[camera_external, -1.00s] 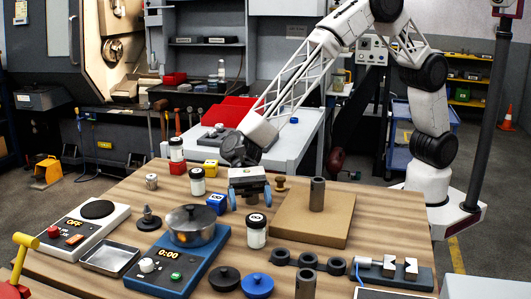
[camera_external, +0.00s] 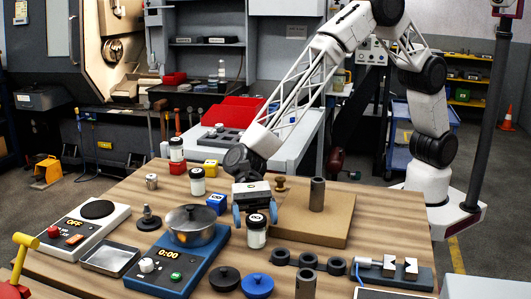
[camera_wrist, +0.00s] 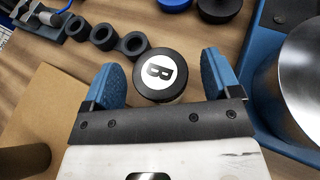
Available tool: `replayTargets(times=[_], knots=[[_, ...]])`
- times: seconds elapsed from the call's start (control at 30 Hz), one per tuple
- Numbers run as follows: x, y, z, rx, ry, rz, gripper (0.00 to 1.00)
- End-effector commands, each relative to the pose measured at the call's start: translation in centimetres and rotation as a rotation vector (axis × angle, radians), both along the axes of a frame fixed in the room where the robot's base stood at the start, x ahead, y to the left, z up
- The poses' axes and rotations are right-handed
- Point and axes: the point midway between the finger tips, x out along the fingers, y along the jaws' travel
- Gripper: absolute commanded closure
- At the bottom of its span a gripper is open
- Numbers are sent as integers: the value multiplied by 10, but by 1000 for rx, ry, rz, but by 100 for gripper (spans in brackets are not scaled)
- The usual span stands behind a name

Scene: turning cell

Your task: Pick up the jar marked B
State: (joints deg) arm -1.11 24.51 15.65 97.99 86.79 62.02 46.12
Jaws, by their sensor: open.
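The jar marked B (camera_wrist: 160,75) has a black lid with a white disc and a black letter B, seen from above in the wrist view. In the external view this jar (camera_external: 256,236) stands upright on the wooden table, a clear jar with pale contents. My gripper (camera_external: 255,212) is just above it, pointing down, with its blue fingers apart. In the wrist view the fingers of my gripper (camera_wrist: 165,82) lie on either side of the lid, with a gap showing on both sides. The jar's body is mostly hidden under its lid there.
A brown board (camera_external: 305,228) with a grey cylinder (camera_external: 317,194) is right of the jar. Two other jars (camera_external: 197,182) stand farther back.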

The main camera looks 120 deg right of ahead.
Motion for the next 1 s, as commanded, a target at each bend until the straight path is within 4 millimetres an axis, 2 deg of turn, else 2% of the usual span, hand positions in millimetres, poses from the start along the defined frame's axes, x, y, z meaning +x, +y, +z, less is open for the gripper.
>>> replayTargets(times=[0.63,1.0], knots=[[1,4,-2,0,0,-1,17],[1,4,-2,0,0,-1,73]])
